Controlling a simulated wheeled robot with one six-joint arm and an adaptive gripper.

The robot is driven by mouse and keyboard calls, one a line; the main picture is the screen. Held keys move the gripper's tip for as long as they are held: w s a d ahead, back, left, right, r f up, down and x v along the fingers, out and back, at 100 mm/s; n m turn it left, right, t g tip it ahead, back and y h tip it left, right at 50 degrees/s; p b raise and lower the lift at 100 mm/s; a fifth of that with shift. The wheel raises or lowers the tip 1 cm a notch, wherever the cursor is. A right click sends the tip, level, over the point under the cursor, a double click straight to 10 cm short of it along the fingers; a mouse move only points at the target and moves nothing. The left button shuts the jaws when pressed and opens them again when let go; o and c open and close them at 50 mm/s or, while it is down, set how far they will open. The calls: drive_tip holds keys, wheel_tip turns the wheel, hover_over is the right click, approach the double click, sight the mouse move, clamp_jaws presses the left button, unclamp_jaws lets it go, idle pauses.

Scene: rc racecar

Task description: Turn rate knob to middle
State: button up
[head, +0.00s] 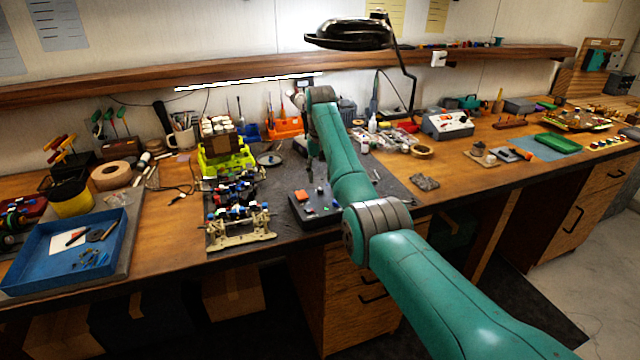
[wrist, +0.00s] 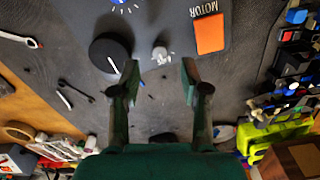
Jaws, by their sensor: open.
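The dark control box (head: 318,208) sits on the grey mat in the head view, right of the chassis. The wrist view shows its panel (wrist: 183,38) with an orange square marked MOTOR (wrist: 209,35). A large round black knob (wrist: 108,48) with a white pointer line is at the panel's left; the line points toward my gripper's side. A small grey knob or switch (wrist: 160,53) stands to its right. No rate label is readable. My gripper (wrist: 160,68) is open and empty, its fingertips near the small grey part, the left one beside the black knob.
A partly built chassis (head: 238,215) stands left of the box, and a yellow-green holder (head: 228,162) behind it. A blue tray (head: 65,250) is at the far left. Tools (wrist: 65,95) lie on the mat. A magnifier lamp (head: 350,35) hangs above the bench.

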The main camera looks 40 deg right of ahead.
sight(320, 188)
drive_tip(key=shift+r, duration=1.65)
